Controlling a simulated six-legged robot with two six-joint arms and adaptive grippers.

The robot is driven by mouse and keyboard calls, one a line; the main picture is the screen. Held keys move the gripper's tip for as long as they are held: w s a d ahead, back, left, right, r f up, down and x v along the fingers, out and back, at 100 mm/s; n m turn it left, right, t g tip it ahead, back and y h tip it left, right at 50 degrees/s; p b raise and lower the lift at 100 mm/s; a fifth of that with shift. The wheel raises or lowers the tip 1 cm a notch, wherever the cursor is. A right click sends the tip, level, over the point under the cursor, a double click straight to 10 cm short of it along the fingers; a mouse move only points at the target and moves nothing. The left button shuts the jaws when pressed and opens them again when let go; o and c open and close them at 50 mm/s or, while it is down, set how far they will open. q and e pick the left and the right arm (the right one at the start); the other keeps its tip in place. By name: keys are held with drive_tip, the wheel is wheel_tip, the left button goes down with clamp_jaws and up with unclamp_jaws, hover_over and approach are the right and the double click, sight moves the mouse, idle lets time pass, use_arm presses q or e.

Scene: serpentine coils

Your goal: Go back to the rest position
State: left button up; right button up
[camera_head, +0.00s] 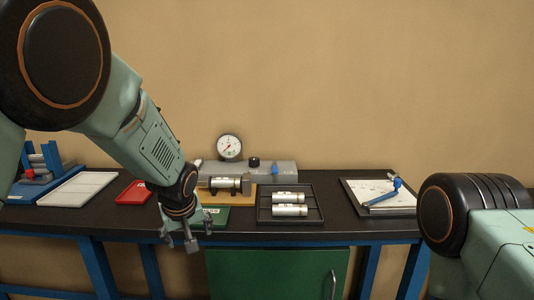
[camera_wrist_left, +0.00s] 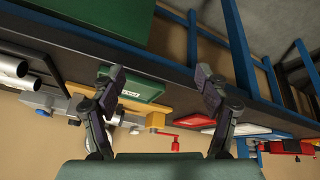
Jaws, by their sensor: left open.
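My left gripper (camera_head: 186,238) hangs with its fingers downward in front of the workbench's front edge, near the green tray (camera_head: 214,216). In the left wrist view the same gripper (camera_wrist_left: 160,76) has its two fingers spread well apart, with nothing between them. That view is tilted, with the bench upside down. My right arm (camera_head: 480,235) shows only in part at the right edge of the head view, and its gripper is out of the picture.
The dark workbench (camera_head: 340,227) has blue legs and a green cabinet (camera_head: 275,275) below. On it are a black tray (camera_head: 262,218) with silver cylinders (camera_head: 289,210), a gauge device (camera_head: 229,147), a red tray (camera_head: 133,191), a white tray (camera_head: 75,189) and a clipboard (camera_head: 375,190).

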use_arm(q)
drive_tip(key=s+a+f+m+h+b, duration=0.1)
drive_tip(key=s+f+m, duration=0.35)
drive_tip(key=f, duration=0.75)
drive_tip(key=s+a+f+g+b, duration=0.1)
drive_tip(key=s+f, duration=0.5)
drive_tip(key=s, duration=0.7)
drive_tip(key=s+a+f+g+b, duration=0.1)
drive_tip(key=s+f+g+b, duration=0.1)
drive_tip(key=s+f, duration=0.5)
drive_tip(key=s+a+f+g+b, duration=0.1)
drive_tip(key=s+f, duration=0.5)
drive_tip(key=s, duration=1.3)
drive_tip(key=shift+a+f+g+b, duration=0.2)
drive_tip(key=shift+f+g+b, duration=0.2)
drive_tip(key=shift+g, duration=0.2)
drive_tip(key=shift+r+m, duration=0.1)
drive_tip(key=shift+m, duration=0.15)
drive_tip(key=shift+c, duration=0.2)
